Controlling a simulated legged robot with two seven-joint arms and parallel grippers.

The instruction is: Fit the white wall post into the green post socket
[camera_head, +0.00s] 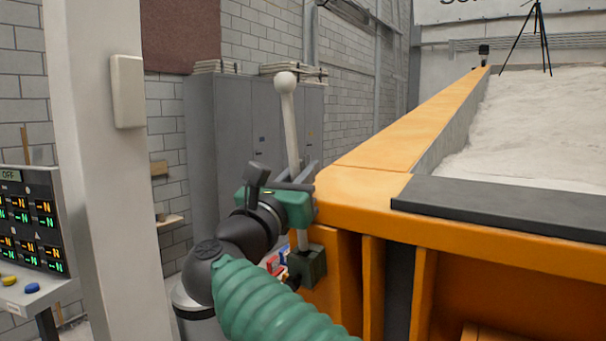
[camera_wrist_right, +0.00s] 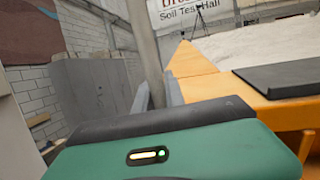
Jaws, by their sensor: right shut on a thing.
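The white wall post (camera_head: 290,125), with a ball on its top end, stands nearly upright, leaning slightly left at the top, beside the orange sandbed corner. My right gripper (camera_head: 306,178) is shut on the post around its middle. In the right wrist view the post (camera_wrist_right: 146,50) rises between the two grey fingers. The dark green post socket (camera_head: 308,266) is fixed at the orange side wall, below the gripper. The post's lower end meets the socket's top in the head view; how deep it sits inside is hidden. My left gripper is out of view.
The orange sandbed rim (camera_head: 400,130) and a black plate (camera_head: 500,208) lie right of the gripper. A white column (camera_head: 95,150) and a control panel (camera_head: 30,225) stand at the left. Grey cabinets (camera_head: 225,140) stand behind. Small red and blue items show behind the arm near the socket.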

